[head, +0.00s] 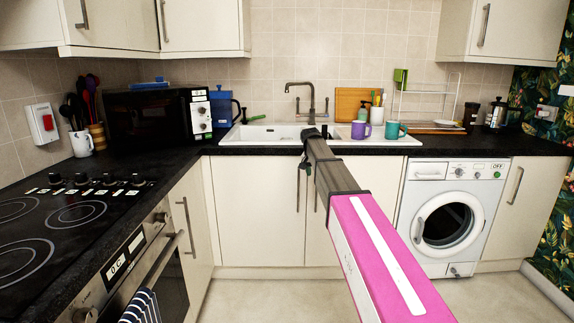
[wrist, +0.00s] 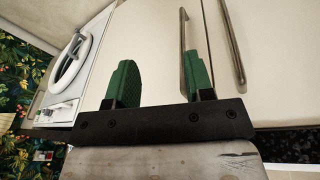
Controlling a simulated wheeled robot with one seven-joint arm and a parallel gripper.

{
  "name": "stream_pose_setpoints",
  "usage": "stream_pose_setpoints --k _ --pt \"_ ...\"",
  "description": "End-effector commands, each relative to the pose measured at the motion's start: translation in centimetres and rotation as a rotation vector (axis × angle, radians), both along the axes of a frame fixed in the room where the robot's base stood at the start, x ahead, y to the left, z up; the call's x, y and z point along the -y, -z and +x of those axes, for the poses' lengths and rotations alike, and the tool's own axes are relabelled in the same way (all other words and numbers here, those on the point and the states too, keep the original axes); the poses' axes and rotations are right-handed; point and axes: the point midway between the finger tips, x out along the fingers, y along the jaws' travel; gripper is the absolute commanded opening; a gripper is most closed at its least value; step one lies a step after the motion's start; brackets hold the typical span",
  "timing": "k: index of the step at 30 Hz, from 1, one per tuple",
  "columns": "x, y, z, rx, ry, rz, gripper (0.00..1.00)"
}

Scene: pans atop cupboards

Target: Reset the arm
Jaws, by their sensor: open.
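My arm stretches forward from the bottom right of the head view, over the floor toward the cupboards below the sink. My gripper shows in the wrist view (wrist: 157,85) with its two green fingers spread apart and nothing between them. Pale cupboard doors (wrist: 150,45) with metal bar handles (wrist: 232,45) fill the background behind the fingers. One finger overlaps the lower end of a handle in that view; I cannot tell whether they touch.
A black worktop (head: 255,150) carries the sink (head: 262,134), a purple mug (head: 360,130), a teal mug (head: 392,131) and a microwave (head: 150,122). The washing machine (head: 450,215) stands right, the oven (head: 140,265) and hob (head: 60,222) left. Floor (head: 265,300) is clear in front.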

Motion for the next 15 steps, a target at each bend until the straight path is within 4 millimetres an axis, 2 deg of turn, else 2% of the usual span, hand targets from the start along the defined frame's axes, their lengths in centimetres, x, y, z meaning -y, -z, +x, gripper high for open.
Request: stream_pose_setpoints --k 1,6,11,15 --pt "0.8 2.8 -3.2 -0.016 -0.021 0.006 0.48" --pt "2.5 10.0 -10.2 -0.057 -0.102 0.027 0.48" --pt "3.9 15.9 -17.4 -0.091 -0.174 0.052 0.48" --pt "4.9 20.1 -24.0 -0.118 -0.234 0.074 0.48"
